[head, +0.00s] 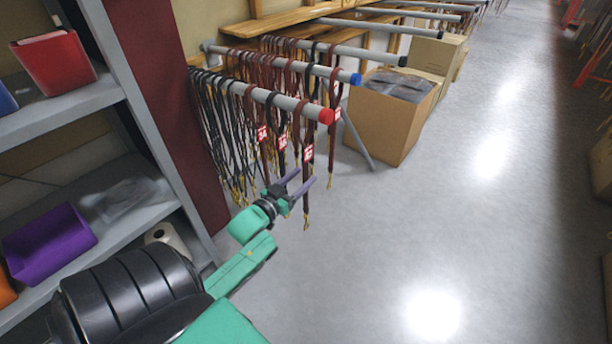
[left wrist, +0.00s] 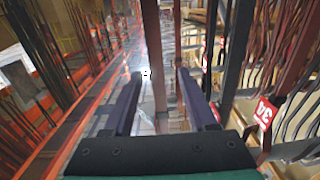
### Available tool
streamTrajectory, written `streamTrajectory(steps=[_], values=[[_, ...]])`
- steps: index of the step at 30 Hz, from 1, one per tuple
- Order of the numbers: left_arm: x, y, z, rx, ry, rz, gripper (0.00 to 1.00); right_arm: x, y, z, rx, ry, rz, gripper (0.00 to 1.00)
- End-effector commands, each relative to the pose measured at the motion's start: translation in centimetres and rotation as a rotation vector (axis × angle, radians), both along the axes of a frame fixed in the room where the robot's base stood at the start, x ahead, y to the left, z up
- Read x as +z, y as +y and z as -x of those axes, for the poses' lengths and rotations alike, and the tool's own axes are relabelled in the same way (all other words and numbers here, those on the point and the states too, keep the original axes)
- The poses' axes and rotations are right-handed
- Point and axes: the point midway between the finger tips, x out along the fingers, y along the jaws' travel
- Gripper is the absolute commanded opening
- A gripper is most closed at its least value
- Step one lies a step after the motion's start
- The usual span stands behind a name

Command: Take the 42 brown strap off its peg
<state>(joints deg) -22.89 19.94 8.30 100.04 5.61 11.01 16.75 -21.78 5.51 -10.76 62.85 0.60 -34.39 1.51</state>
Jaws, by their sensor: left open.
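Several straps hang from the grey peg with a red end cap (head: 325,117). In the left wrist view, a brown strap (left wrist: 155,45) runs down between the two open fingers (left wrist: 160,76), with gaps on both sides. A strap with tag 34 (left wrist: 264,112) hangs to the right, outside the fingers. My right gripper is not in view.
Behind are a blue-capped peg (head: 355,79) with more straps and further grey pegs. A cardboard box (head: 380,125) stands on the floor behind the straps. A shelf with a red bin (head: 54,62) and purple bin (head: 48,243) is at left.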

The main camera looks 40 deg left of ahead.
Motion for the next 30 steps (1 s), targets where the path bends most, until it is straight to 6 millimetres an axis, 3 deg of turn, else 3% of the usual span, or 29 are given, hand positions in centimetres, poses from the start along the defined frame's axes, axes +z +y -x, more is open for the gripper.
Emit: streamTrajectory(steps=[7, 14, 18, 19, 30], values=[[0.2, -0.2, -4.4, 0.0, -0.002, 0.0, 0.57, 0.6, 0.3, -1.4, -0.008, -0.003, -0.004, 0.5], [0.2, -0.2, -4.7, 0.0, 0.001, 0.0, 0.57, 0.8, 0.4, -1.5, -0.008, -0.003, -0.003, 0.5], [0.2, -0.2, -4.6, 0.0, 0.001, 0.0, 0.04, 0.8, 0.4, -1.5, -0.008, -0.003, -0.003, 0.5], [0.2, -0.2, -4.6, 0.0, 0.001, 0.0, 0.0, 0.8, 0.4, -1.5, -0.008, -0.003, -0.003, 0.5], [0.4, -0.2, -4.7, 0.0, -0.001, 0.0, 0.0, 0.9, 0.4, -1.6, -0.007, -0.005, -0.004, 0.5]])
